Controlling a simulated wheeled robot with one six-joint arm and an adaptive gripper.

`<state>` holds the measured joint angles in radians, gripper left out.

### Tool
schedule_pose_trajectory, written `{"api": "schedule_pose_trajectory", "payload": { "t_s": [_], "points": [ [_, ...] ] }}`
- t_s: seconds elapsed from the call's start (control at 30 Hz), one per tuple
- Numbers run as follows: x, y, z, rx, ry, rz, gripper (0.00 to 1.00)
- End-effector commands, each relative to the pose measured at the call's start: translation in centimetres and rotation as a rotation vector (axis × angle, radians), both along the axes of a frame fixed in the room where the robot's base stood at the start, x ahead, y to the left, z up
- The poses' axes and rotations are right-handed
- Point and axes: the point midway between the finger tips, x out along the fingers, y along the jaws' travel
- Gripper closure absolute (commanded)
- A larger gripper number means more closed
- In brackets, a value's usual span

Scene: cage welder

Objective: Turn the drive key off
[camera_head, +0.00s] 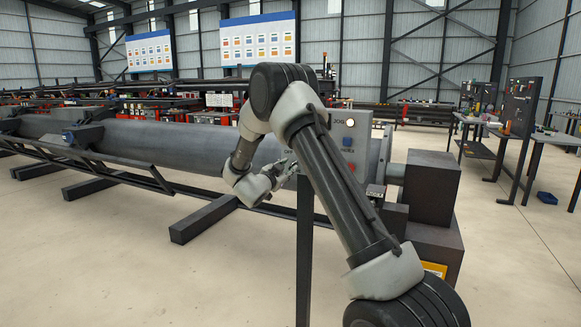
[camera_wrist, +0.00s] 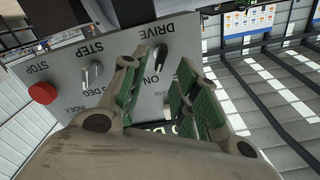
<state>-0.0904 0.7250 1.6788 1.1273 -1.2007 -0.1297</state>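The drive key (camera_wrist: 160,57) is a small dark metal switch under the DRIVE label on the grey control panel (camera_wrist: 68,72). An ON label is beside it; its exact turn is hard to tell. In the wrist view my gripper (camera_wrist: 163,78) is open, with green-padded fingers on either side of the key area; I cannot tell whether they touch it. In the head view my gripper (camera_head: 284,170) is at the panel's left side, and my arm covers much of the panel (camera_head: 349,128). The key is hidden there.
A red STOP button (camera_wrist: 42,93) and a STEP knob (camera_wrist: 92,74) are left of the key in the wrist view. A blue INDEX button (camera_head: 348,142) shows beside my arm. A long grey cylinder (camera_head: 170,142) lies behind; open floor is at right.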

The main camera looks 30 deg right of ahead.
Motion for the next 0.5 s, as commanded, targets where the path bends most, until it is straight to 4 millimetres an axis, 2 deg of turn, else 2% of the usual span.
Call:
{"api": "schedule_pose_trajectory", "payload": {
  "t_s": [0.1,0.23,0.5],
  "points": [
    [1.3,-1.8,0.0,0.001,-0.002,-0.002,0.7],
    [2.5,-3.3,0.0,0.001,0.0,0.001,0.7],
    [3.4,-4.3,0.0,0.002,0.001,0.002,0.7]
  ]
}}
